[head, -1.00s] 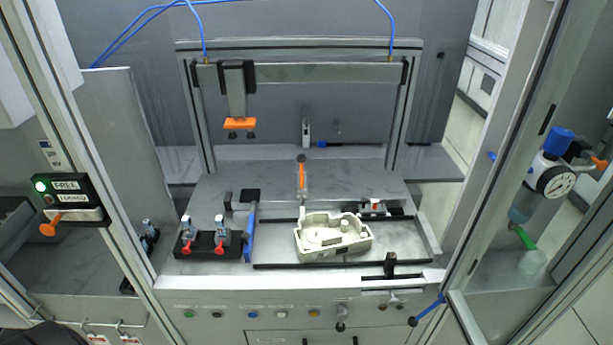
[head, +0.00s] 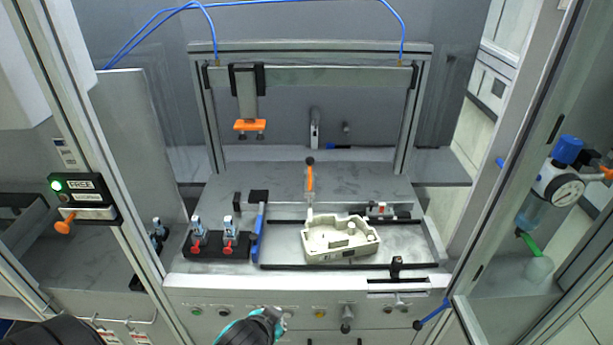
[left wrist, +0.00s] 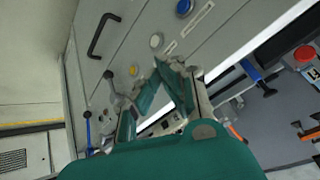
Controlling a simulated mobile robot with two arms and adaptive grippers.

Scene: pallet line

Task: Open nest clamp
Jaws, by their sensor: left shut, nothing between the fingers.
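A pale cast housing (head: 340,240) sits in the nest on the grey work plate. A lever with an upright orange handle (head: 310,180) and a dark knob stands just behind it; it looks like the nest clamp. Its contact with the housing is too small to tell. My left gripper (head: 276,315), teal and grey, is low at the front of the station, in front of the button panel, well short of the lever and the housing. In the left wrist view its fingers (left wrist: 168,70) are shut and empty, near the panel. My right gripper is in neither view.
A black block with two red-tipped clamps (head: 215,244) stands left of a blue lever (head: 258,238). An orange-footed press (head: 249,125) hangs from the overhead frame. Frame posts flank the opening. A blue-handled lever (head: 432,314) juts out at front right.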

